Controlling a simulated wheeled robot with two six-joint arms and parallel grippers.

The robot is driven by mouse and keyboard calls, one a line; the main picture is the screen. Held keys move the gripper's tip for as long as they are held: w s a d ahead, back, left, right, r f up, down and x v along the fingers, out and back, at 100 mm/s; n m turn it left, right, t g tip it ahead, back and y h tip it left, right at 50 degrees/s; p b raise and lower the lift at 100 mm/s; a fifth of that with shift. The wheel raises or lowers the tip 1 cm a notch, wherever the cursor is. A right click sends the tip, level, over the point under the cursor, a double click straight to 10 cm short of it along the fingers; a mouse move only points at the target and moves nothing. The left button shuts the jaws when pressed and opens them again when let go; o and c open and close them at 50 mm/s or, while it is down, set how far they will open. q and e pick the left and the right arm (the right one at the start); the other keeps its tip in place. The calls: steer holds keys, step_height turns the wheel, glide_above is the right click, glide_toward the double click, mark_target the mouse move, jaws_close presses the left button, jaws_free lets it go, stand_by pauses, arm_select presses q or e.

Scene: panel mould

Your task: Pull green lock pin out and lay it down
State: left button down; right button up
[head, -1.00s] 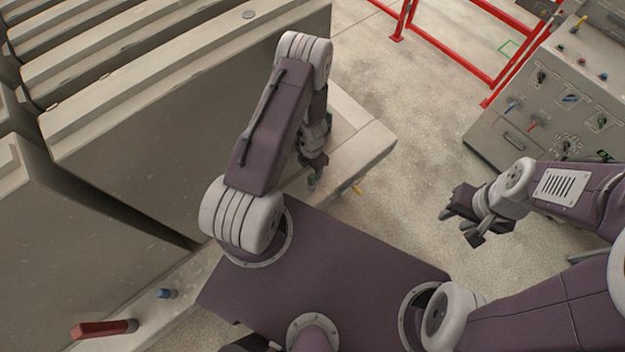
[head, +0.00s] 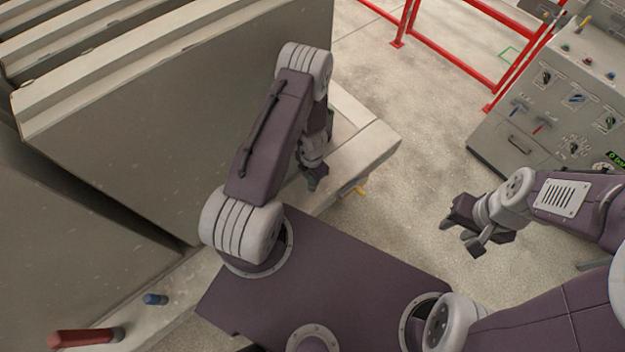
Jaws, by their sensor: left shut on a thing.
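My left gripper (head: 314,180) hangs fingers-down over the pale ledge (head: 368,148) at the foot of the large grey panel. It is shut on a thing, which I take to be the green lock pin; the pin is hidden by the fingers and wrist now. I cannot tell whether the pin is clear of its hole. My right gripper (head: 463,233) is open and empty, out over the bare floor.
A red-handled pin (head: 82,338) and a blue peg (head: 154,299) are on the ledge at lower left. A small yellow part (head: 357,188) shows at the ledge's front edge. A control console (head: 545,120) and red railing (head: 445,57) stand at the right and back.

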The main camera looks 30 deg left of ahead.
arm_select(q)
steer(key=shift+w+r+p, duration=0.15)
steer(key=shift+r+p, duration=0.3)
steer(key=shift+p, duration=0.1)
steer(key=shift+r+p, duration=3.2)
steer(key=shift+r, duration=0.05)
step_height(320, 180, up, 4)
steer(key=p, duration=0.4)
steer(key=shift+r, duration=0.15)
steer(key=shift+f, duration=0.25)
step_height(320, 180, down, 6)
steer(key=b, duration=0.6)
steer(key=shift+f+b, duration=0.2)
steer(key=shift+b, duration=0.1)
steer(key=shift+r, duration=0.1)
